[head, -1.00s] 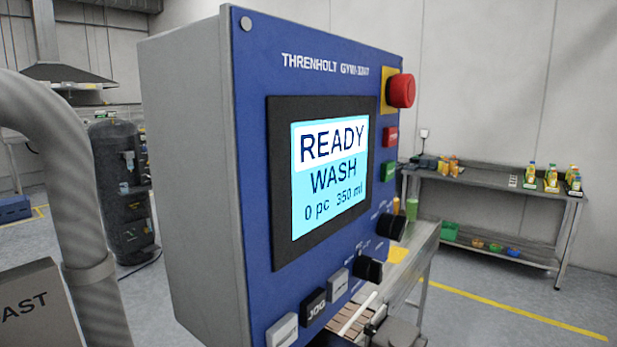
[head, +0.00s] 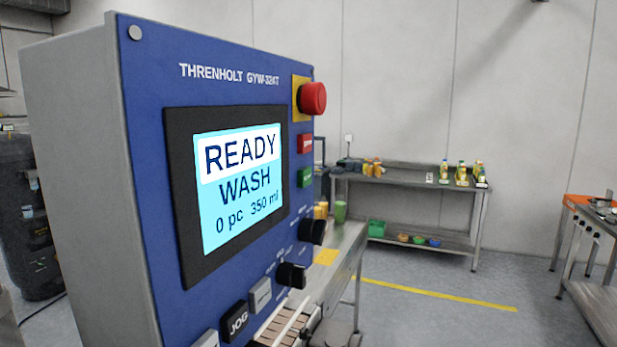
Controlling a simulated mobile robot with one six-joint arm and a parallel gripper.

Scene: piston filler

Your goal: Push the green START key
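The blue control panel (head: 150,130) stands at the left of the head view, seen at an angle. Its screen (head: 238,185) reads READY, WASH, 0 pc, 350 ml. The green key (head: 304,178) is on the panel's right side, below a red key (head: 305,144); its label is too small to read. A red mushroom button (head: 313,98) on a yellow plate sits above them. My gripper does not show in the head view.
A shelf table (head: 400,180) with bottles stands by the back wall. Another table (head: 595,225) is at the right. Open floor (head: 450,318) lies between.

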